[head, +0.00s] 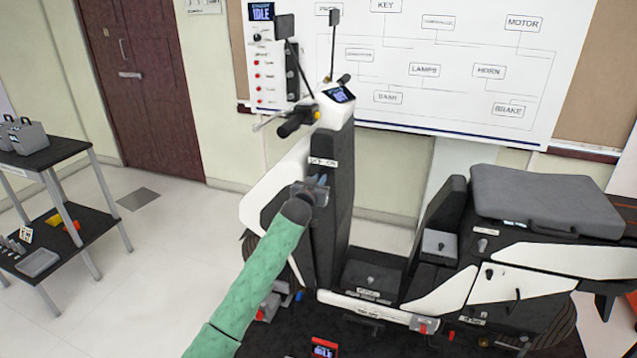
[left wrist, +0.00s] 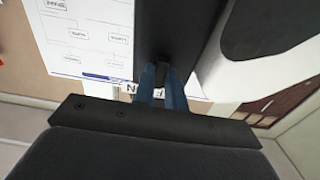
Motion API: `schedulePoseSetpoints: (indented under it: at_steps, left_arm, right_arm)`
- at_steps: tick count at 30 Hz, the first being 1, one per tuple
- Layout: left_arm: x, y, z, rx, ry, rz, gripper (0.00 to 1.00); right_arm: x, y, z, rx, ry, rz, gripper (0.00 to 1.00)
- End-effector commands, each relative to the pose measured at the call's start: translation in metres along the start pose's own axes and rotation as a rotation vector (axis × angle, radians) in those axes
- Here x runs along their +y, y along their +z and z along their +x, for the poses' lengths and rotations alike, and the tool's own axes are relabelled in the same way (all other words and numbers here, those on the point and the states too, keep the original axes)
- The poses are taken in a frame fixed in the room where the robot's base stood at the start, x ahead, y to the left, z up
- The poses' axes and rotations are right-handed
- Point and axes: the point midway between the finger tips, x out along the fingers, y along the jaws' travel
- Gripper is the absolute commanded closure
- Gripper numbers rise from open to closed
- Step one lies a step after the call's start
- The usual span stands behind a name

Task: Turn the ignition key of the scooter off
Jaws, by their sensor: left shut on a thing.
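The scooter (head: 338,228) stands with its black front column facing me. A white label strip (head: 323,161), too small to read fully, is on the column just above my left gripper (head: 320,181). In the left wrist view, the two blue fingers of my left gripper (left wrist: 162,86) are close together against the dark column. They are shut on a small dark piece, apparently the ignition key (left wrist: 162,72), mostly hidden between them. Part of the label, with an "N" legible, shows beside the fingers (left wrist: 130,88). The key's angle cannot be told. My right gripper is not in view.
The handlebar with a dark grip (head: 296,122) and a small display (head: 341,94) are above the column. A grey case (head: 545,199) lies on the scooter's rear. A dark shelf cart (head: 75,157) stands at left, with clear floor between it and the scooter.

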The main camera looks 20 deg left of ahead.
Motion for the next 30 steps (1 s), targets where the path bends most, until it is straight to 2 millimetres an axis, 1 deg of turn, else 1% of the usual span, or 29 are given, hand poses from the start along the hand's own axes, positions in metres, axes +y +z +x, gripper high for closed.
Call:
schedulePoseSetpoints:
  at_steps: [16,17,18,20,30]
  left_arm:
    - [0.0001,0.0003,0.0000,-0.001,0.000,-0.027,1.00]
    - [0.0001,0.0003,0.0000,-0.001,0.000,-0.027,0.83]
    - [0.0001,0.0003,0.0000,-0.001,0.000,-0.027,0.76]
    - [0.0001,0.0002,0.0000,0.000,0.000,-0.026,0.65]
    - [0.0000,0.0008,-0.0020,0.000,0.000,-0.026,0.65]
  right_arm:
    - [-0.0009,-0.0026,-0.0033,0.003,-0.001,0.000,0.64]
    - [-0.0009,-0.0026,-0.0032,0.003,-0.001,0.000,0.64]
    - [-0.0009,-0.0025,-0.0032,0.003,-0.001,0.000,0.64]
    - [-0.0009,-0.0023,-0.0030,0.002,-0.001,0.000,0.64]
    - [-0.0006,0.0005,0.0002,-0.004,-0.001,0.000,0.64]
